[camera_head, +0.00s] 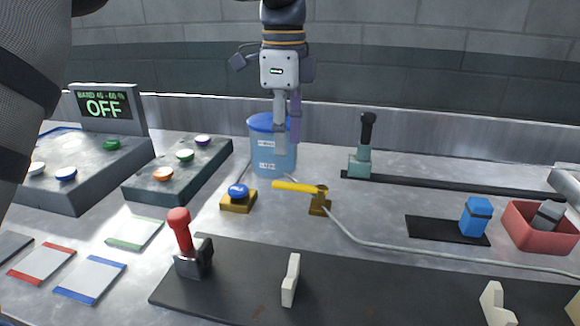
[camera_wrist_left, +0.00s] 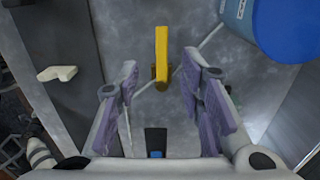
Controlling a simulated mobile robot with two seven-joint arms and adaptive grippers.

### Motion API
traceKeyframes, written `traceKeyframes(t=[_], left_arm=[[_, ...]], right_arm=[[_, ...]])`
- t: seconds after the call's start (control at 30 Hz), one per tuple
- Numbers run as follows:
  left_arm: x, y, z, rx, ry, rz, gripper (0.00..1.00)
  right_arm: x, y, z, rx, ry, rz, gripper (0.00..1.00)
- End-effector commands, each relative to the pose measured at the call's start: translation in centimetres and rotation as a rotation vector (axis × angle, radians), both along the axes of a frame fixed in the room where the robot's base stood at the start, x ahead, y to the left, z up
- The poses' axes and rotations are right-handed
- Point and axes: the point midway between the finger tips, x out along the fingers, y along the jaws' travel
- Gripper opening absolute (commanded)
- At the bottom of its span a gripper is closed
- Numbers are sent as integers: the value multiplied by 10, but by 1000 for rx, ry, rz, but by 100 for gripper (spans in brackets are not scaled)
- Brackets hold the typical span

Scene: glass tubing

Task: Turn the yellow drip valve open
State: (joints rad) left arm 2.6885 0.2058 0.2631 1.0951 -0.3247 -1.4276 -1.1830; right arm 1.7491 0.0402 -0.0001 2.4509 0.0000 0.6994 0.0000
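The yellow drip valve handle (camera_head: 295,187) points left from its brass body (camera_head: 319,203) on the metal bench, with a thin tube attached. In the left wrist view the handle (camera_wrist_left: 161,55) lies lengthwise ahead, lined up with the gap between my fingers. My left gripper (camera_head: 287,145) points down in front of the blue-lidded container, behind and above the valve. Its purple-padded fingers (camera_wrist_left: 160,85) are apart with nothing between them, and do not touch the handle. My right gripper is not clearly visible.
A blue-lidded container (camera_head: 270,163) stands just behind the valve. A blue button on a yellow base (camera_head: 238,195) sits left of it. A red-knobbed lever (camera_head: 183,235) is front left, and a red bin (camera_head: 535,233) right.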

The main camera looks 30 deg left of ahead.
Motion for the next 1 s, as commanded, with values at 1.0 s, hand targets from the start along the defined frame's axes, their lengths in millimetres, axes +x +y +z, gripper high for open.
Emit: traceKeyframes(t=[1.0], left_arm=[[0,0,-81,0,-2,0,0]], right_arm=[[9,0,7,0,-31,1,47]])
